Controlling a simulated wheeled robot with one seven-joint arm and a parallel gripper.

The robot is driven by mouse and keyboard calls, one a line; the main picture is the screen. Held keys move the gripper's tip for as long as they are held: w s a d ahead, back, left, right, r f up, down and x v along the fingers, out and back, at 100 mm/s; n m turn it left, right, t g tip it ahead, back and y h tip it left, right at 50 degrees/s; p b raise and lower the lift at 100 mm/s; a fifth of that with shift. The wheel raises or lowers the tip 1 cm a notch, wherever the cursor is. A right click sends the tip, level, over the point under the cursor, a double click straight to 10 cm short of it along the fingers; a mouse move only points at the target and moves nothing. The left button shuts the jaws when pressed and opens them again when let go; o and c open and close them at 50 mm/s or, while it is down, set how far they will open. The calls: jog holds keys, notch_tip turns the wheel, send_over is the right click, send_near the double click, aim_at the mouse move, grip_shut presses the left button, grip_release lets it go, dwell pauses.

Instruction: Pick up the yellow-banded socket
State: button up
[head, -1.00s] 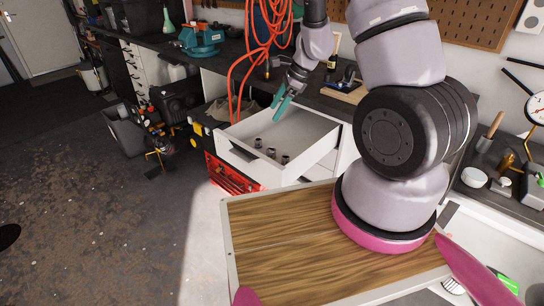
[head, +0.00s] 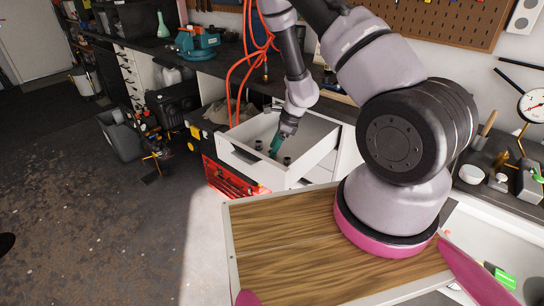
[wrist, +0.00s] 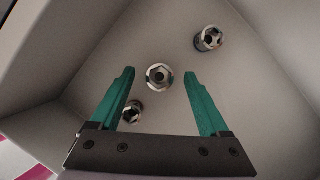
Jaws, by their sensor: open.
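Three metal sockets stand in the open drawer. In the wrist view one socket (wrist: 160,77) lies between my fingertips, another socket (wrist: 209,38) is at the upper right, and a third socket (wrist: 132,111) is at the lower left beside the left finger. No yellow band can be made out on any of them. My gripper (wrist: 158,73), with teal fingers, is open and empty above the drawer floor. In the head view my gripper (head: 274,151) reaches down into the drawer, with one socket (head: 287,160) to its right and another (head: 259,145) to its left; the middle one is hidden.
The white drawer's (head: 236,160) walls surround the gripper closely. A red toolbox (head: 232,182) stands beside the drawer. Orange cable (head: 236,80) hangs behind it from above.

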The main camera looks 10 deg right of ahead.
jog(key=shift+x, duration=1.2)
grip_shut()
jog(key=shift+w+r, duration=0.1)
